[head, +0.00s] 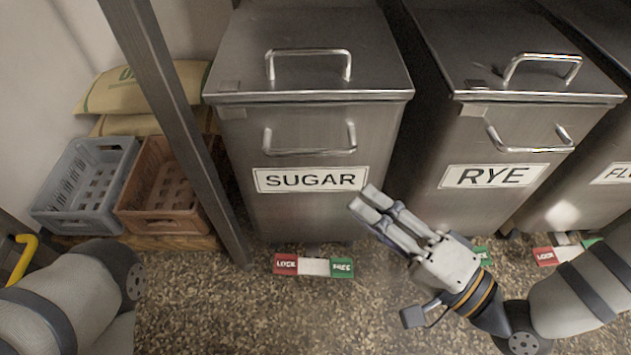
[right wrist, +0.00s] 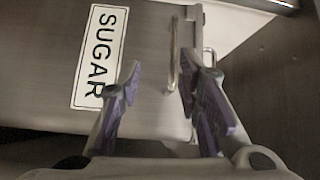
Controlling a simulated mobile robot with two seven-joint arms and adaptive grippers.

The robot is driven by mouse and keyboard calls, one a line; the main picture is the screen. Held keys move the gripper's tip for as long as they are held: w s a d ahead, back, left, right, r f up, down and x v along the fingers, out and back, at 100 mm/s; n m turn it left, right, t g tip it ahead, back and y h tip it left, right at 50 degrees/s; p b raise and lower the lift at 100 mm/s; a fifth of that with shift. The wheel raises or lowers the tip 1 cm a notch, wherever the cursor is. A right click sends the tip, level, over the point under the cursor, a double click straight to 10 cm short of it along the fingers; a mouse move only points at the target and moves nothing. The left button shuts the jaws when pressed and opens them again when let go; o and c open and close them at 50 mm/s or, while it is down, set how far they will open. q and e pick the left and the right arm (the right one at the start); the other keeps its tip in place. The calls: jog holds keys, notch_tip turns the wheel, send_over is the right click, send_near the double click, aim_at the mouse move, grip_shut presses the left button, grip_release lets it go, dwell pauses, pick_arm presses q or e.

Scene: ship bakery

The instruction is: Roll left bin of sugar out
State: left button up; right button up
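The steel sugar bin (head: 310,215) stands at centre left with its lid shut and a white SUGAR label (head: 311,179). A bar handle (head: 310,151) crosses its front, and another sits on the lid (head: 308,65). A red LOCK and green FREE pedal (head: 314,267) lies at its foot. My right gripper (head: 371,205) is in front of the bin's lower right side, below and right of the front handle. In the right wrist view its fingers (right wrist: 161,74) are apart and empty, with the front handle (right wrist: 172,55) seen between them. My left gripper is out of view.
A rye bin (head: 490,205) stands close on the right, with another bin beyond it. A metal post (head: 185,120) rises just left of the sugar bin. Grey (head: 80,222) and brown (head: 165,220) crates and sacks (head: 110,92) are farther left. Speckled floor in front is clear.

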aim_at(311, 149)
jog(key=shift+t+y, duration=0.4)
jog(key=b+x, duration=0.1)
jog(key=x, duration=0.7)
jog(key=d+r+b+x, duration=0.1)
jog(key=x, duration=0.3)
jog(key=shift+w+b, duration=0.3)
jog(key=shift+b, duration=0.05)
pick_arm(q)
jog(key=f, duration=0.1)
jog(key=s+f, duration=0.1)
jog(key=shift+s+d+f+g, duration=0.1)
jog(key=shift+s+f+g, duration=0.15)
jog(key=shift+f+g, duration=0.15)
pick_arm(e)
jog(key=shift+w+a+r, duration=0.15)
jog(key=shift+w+a, duration=0.15)
jog(key=shift+a, duration=0.05)
grip_shut()
